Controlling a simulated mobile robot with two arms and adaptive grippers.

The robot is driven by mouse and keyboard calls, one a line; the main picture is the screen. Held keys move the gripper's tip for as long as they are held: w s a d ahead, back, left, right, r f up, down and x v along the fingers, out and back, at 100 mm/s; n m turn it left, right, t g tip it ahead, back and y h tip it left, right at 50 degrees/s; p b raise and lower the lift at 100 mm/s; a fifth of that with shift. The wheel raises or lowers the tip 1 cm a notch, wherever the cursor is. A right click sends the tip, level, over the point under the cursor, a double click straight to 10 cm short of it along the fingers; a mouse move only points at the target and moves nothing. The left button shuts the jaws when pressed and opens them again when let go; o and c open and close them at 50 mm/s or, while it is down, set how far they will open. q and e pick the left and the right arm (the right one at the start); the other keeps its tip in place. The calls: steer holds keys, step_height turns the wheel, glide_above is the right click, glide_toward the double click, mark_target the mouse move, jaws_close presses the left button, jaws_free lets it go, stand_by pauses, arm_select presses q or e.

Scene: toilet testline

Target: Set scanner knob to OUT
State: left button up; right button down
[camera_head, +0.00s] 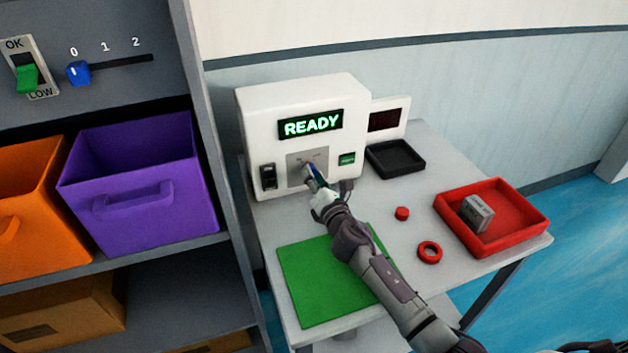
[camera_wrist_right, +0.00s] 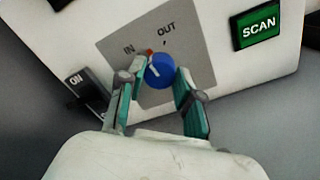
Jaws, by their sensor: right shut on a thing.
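The white scanner (camera_head: 262,125) stands at the back of the table with READY lit on its screen. Its blue knob (camera_wrist_right: 160,71) sits on a grey plate marked IN on the left and OUT at the upper right. An orange-red mark shows at the knob's upper left edge, between the two labels, and a short white line shows on its left part. My right gripper (camera_wrist_right: 161,82) is shut on the knob, one finger on each side. In the head view my right gripper (camera_head: 313,177) reaches the scanner front and mostly hides the knob. My left gripper is not in view.
A black ON switch (camera_head: 268,177) and green SCAN button (camera_head: 347,158) flank the knob. A black tray (camera_head: 395,158), red tray (camera_head: 535,222) with a grey box (camera_head: 478,213), red cap (camera_head: 402,213), red ring (camera_head: 429,252) and green mat (camera_head: 305,290) are on the table. Shelves stand left.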

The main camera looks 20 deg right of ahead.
steer(key=m+b, duration=0.1)
steer(key=m, duration=0.3)
steer(key=shift+f+m, duration=0.15)
steer(key=shift+m, duration=0.15)
steer(key=shift+m+b, duration=0.3)
steer(key=shift+m, duration=1.7)
steer(key=c, duration=0.8)
jaws_free()
steer(key=shift+o, duration=0.2)
steer(key=shift+s, duration=0.15)
steer(key=s, duration=1.1)
steer(key=shift+s+d+f, duration=0.15)
steer(key=shift+s+d, duration=0.1)
steer(key=shift+s, duration=0.1)
